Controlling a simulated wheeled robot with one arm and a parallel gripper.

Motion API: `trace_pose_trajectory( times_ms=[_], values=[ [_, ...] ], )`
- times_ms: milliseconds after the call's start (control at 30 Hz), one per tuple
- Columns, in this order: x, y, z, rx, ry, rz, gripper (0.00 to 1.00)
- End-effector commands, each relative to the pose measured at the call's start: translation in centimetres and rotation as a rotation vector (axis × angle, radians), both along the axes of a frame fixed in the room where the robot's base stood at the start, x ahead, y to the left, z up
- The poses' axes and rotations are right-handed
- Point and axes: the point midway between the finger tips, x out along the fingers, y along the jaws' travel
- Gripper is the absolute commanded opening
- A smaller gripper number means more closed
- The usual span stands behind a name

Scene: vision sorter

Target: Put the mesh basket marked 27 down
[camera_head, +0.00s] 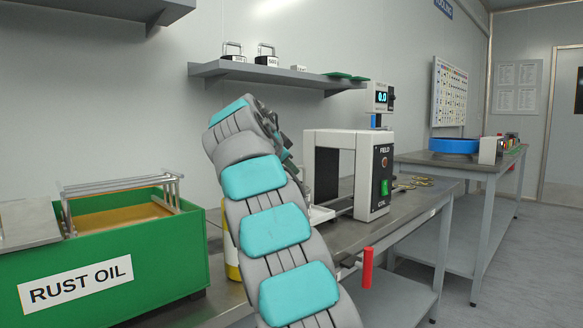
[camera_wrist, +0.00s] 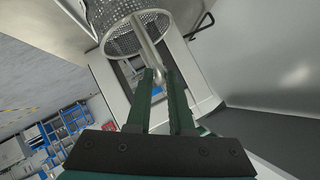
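The mesh basket (camera_wrist: 122,38) is a perforated metal cylinder at the top of the wrist view. Its bar handle (camera_wrist: 148,45) runs down from it to between my fingertips. My gripper (camera_wrist: 160,78) appears shut on the end of this handle. I cannot read a number 27 on the basket. In the head view my arm hides the gripper and the basket, beside the field coil unit (camera_head: 381,186) on the bench. Whether the basket touches anything below it cannot be told.
A green rust oil tank (camera_head: 150,262) with a rack stands at the left. A shelf (camera_head: 290,76) with small weights hangs above. A red handle (camera_head: 367,268) sticks out at the bench front. A blue round tray (camera_head: 454,146) is on the far bench.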

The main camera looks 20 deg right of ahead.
Motion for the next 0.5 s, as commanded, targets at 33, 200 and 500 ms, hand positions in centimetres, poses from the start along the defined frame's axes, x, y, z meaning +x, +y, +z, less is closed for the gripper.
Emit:
trace_pose_trajectory(
  times_ms=[33,200,500],
  values=[
    [0.0,0.01,0.0,0.0,0.0,0.0,0.27],
    [-0.01,-0.01,0.02,0.0,0.0,0.0,0.42],
    [-0.24,0.28,0.26,-0.001,-0.001,0.0,0.42]
  ],
)
